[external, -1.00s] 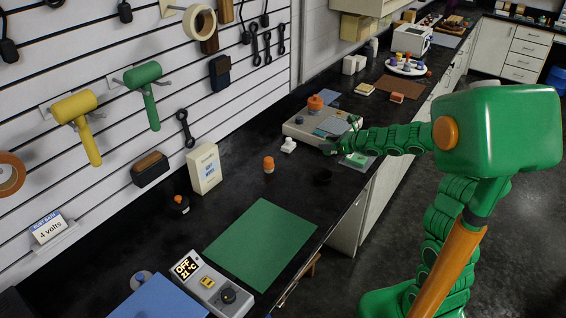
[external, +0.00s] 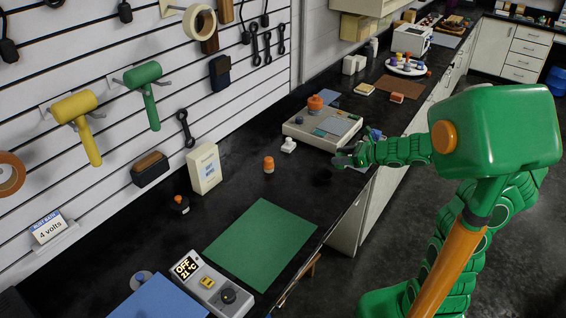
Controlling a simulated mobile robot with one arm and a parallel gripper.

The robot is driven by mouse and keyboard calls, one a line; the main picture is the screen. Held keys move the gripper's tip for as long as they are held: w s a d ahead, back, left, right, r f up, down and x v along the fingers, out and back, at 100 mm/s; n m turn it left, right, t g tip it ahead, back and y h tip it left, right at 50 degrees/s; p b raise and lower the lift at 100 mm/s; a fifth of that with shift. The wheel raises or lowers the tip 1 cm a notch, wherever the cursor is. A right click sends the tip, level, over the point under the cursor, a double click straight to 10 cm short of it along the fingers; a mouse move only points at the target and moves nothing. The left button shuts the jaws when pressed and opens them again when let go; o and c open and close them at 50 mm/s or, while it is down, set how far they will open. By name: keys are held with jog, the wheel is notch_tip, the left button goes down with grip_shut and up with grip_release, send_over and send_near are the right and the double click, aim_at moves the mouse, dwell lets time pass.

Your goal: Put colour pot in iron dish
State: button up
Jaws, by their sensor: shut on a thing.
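My gripper (external: 344,159) is at the end of the green arm, low over the counter's front edge, just in front of the beige console. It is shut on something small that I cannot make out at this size. A small pot with an orange top (external: 269,165) stands upright on the counter, left of my gripper and apart from it. A dark pot with an orange top (external: 180,204) stands further left, near the wall. A round white tray (external: 393,67) with several coloured pots stands far back. I cannot pick out an iron dish for certain.
The beige console (external: 300,133) with an orange knob is close behind my gripper. A small white object (external: 288,145) stands beside it. A green mat (external: 262,243) lies bare in front. A white box (external: 204,169) stands by the wall. The black counter (external: 235,200) between is mostly clear.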

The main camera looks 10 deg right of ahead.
jog(key=s, duration=0.4)
send_over(324, 170)
jog(key=s, duration=0.4)
jog(key=shift+g, duration=0.3)
jog(key=f, duration=0.6)
jog(key=a+f, duration=0.1)
jog(key=f, duration=0.2)
jog(key=shift+f, duration=0.15)
jog(key=shift+w+a+f, duration=0.1)
jog(key=shift+w+f, duration=0.15)
jog(key=shift+f, duration=0.2)
jog(key=shift+w+a+f, duration=0.1)
jog(key=shift+w+f, duration=0.15)
jog(key=shift+f, duration=0.2)
jog(key=shift+d+f, duration=0.1)
jog(key=shift+f, duration=1.15)
jog(key=shift+f, duration=0.15)
jog(key=o, duration=1.1)
jog(key=shift+c, duration=0.2)
